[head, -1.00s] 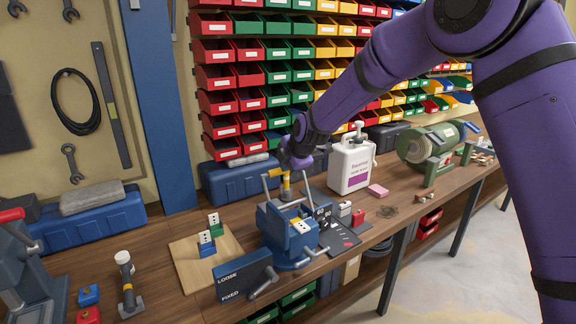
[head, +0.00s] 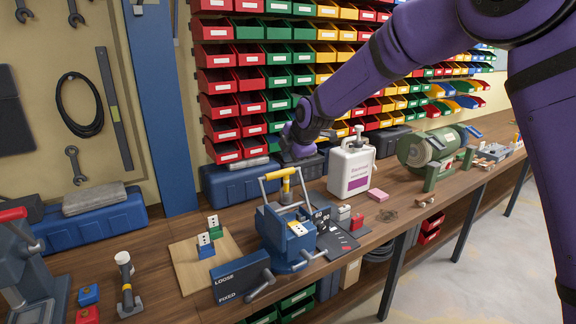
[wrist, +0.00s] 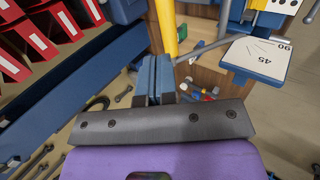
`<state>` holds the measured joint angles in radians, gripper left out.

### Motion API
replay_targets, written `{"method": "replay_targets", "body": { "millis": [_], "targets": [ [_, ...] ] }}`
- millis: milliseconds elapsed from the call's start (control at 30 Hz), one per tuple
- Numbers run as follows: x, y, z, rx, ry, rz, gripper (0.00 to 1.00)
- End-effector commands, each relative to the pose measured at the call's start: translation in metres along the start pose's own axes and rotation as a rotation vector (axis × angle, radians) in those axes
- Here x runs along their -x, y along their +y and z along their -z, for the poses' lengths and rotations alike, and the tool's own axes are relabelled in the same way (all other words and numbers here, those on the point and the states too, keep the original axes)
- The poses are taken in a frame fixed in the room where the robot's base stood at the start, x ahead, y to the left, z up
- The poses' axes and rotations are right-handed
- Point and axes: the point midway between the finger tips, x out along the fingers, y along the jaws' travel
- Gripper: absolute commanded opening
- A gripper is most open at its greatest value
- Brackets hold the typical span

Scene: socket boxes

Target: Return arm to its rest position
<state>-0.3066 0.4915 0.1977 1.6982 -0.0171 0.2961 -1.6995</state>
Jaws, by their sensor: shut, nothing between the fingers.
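My purple arm reaches in from the upper right in the head view. My gripper (wrist: 155,88) is shut and empty in the wrist view, its blue fingers together. In the head view my wrist hangs above and behind a blue vise-like fixture (head: 278,226), and the fingertips are hard to make out. The fixture's bar handle has a yellow grip (head: 287,188), which also shows beyond the fingers in the wrist view (wrist: 165,25). A gap shows between my wrist and the grip in the head view. A white socket face (head: 298,229) sits in the fixture.
A white bottle (head: 352,172) and a green bench grinder (head: 428,147) stand to the right. Bins line the wall behind. A wooden board (head: 190,268) with socket pieces and a LOOSE/FIXED block (head: 241,280) lie left. Free room is above the bench.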

Motion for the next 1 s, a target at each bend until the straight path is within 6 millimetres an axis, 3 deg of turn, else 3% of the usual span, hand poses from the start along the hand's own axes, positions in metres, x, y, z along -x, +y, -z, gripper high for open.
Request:
{"method": "replay_targets", "body": {
  "millis": [200,533,633,767,1000],
  "targets": [
    [0.044,0.004,0.000,0.001,0.000,-0.002,0.00],
    [0.076,0.004,-0.001,-0.012,-0.004,0.002,0.00],
    [0.095,-0.002,-0.007,-0.067,-0.021,0.009,0.00],
    [0.138,-0.019,-0.022,-0.214,-0.067,0.024,0.00],
    [0.228,-0.073,-0.046,-0.574,-0.169,0.042,0.00]
  ]
}}
